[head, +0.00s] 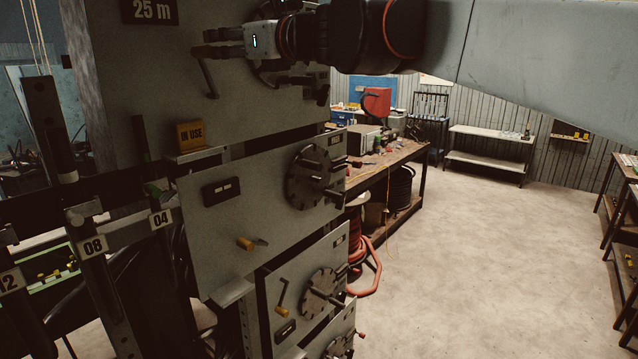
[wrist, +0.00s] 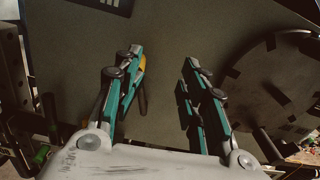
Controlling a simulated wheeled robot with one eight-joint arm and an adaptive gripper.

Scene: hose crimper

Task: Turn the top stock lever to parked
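The top grey stock panel (head: 130,75) carries a "25 m" label. Its lever (head: 210,80) has a dark rod hanging down from a yellowish-orange end. In the wrist view, the lever's yellow part (wrist: 143,64) shows just right of the left finger, partly hidden by it. My gripper (head: 252,58) is in front of this panel, reaching in from the right. The wrist view shows my gripper (wrist: 163,60) with its fingers apart and nothing clamped between them. I cannot tell whether the left finger touches the lever. A round slotted disc (wrist: 275,85) lies right of the fingers.
A yellow "IN USE" sign (head: 191,135) stands below the top panel. Lower panels carry another disc (head: 305,178) and a yellow-handled lever (head: 250,243). Numbered posts stand at left. A workbench (head: 400,157) is behind; the floor (head: 470,260) at right is clear.

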